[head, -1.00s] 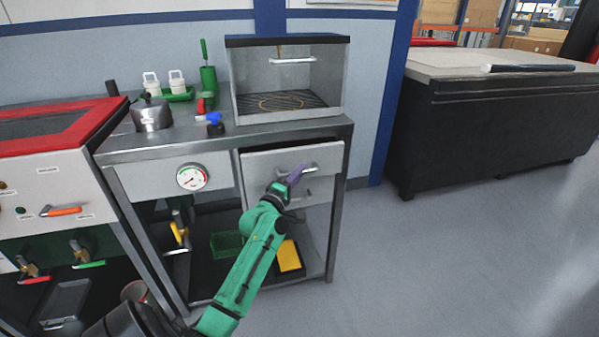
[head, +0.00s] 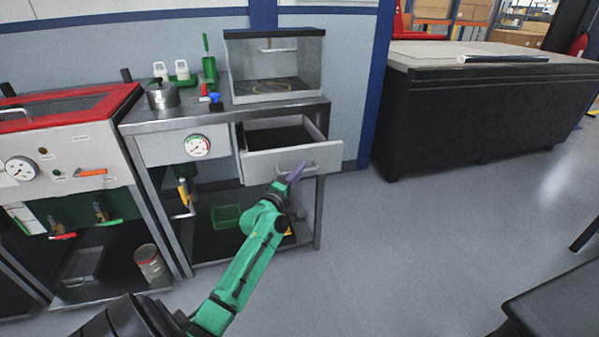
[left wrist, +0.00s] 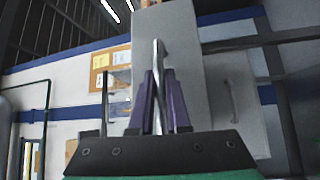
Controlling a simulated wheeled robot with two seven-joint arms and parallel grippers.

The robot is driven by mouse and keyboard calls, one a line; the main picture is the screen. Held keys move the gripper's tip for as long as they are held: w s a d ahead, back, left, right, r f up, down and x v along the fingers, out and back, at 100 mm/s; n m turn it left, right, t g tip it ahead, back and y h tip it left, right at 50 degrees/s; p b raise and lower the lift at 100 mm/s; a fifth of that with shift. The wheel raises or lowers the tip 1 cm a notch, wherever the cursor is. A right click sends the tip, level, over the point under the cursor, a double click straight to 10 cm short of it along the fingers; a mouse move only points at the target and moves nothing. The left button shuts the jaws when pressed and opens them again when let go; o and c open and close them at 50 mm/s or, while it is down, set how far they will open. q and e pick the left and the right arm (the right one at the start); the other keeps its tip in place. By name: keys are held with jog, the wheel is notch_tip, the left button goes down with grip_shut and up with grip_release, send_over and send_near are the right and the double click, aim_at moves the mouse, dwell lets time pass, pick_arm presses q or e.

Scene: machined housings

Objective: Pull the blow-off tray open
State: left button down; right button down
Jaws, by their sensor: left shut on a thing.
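The blow-off tray (head: 291,162) is a grey drawer under the steel bench top, standing well out of the bench with its dark inside showing. A bar handle (head: 309,167) is on its front. My left gripper (head: 296,172), with purple fingers on a green arm, is at the handle. In the left wrist view the two purple fingers (left wrist: 160,105) are shut around the bright handle bar (left wrist: 158,65), with the grey tray front (left wrist: 185,60) behind it. My right gripper is not in view.
A clear-fronted box (head: 275,66) stands on the bench, beside a metal pot (head: 162,96) and a green holder. A dial gauge (head: 198,145) is left of the tray. A red-topped cabinet (head: 70,125) is at left. A black-sided table (head: 480,115) is at right, with open floor between.

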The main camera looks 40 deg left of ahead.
pick_arm(q)
jog(key=c, duration=0.9)
grip_release()
jog(key=shift+a, duration=0.1)
jog(key=v, duration=1.4)
jog(key=shift+s+b, duration=0.25)
jog(key=shift+b, duration=0.1)
jog(key=shift+f, duration=0.1)
